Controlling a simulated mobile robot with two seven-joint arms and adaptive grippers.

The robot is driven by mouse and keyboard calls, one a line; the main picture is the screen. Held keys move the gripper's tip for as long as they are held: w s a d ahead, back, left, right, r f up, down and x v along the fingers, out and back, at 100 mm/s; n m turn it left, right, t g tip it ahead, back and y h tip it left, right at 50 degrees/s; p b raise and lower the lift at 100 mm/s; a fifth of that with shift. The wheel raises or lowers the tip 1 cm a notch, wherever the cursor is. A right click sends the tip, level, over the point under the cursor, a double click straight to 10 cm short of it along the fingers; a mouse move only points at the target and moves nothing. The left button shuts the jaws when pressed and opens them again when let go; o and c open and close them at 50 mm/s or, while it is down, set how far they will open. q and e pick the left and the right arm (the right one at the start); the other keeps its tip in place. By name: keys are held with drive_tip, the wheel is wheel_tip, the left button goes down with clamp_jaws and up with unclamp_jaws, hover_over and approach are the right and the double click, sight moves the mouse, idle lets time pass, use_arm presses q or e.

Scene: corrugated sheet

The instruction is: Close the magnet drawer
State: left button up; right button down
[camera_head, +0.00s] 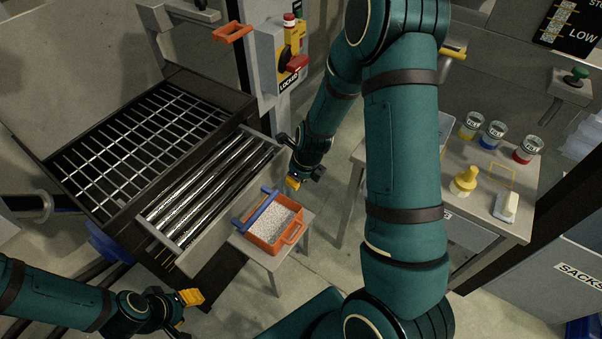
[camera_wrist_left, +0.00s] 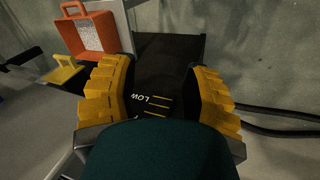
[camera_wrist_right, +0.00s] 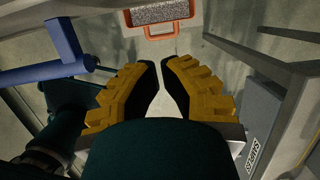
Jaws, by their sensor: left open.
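The magnet drawer (camera_head: 207,191), with several shiny bars, stands pulled out of the black housing (camera_head: 76,202). A blue handle (camera_head: 262,207) runs along its front; a blue bar (camera_wrist_right: 42,73) also shows at left in the right wrist view. My left gripper (camera_head: 190,298) is open and empty, below and in front of the drawer, apart from it. Its yellow fingers (camera_wrist_left: 160,88) stand wide apart before a dark surface marked LOW. My right gripper (camera_head: 293,182) is near the drawer's right end, apart from the handle. Its fingers (camera_wrist_right: 160,68) are a little apart with nothing between them.
An orange tray (camera_head: 290,236) of grey granules sits on a small stool (camera_head: 263,258) close by the drawer front. A lockout switch box (camera_head: 268,60) is on the post behind. A table (camera_head: 510,217) with cans stands at right. Floor shows between stool and table.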

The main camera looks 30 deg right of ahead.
drive_tip(key=w, duration=0.1)
drive_tip(key=w+a, duration=0.1)
drive_tip(key=w, duration=0.1)
drive_tip(key=shift+w+a+r, duration=0.15)
drive_tip(key=shift+w+a, duration=0.1)
drive_tip(key=shift+w, duration=0.1)
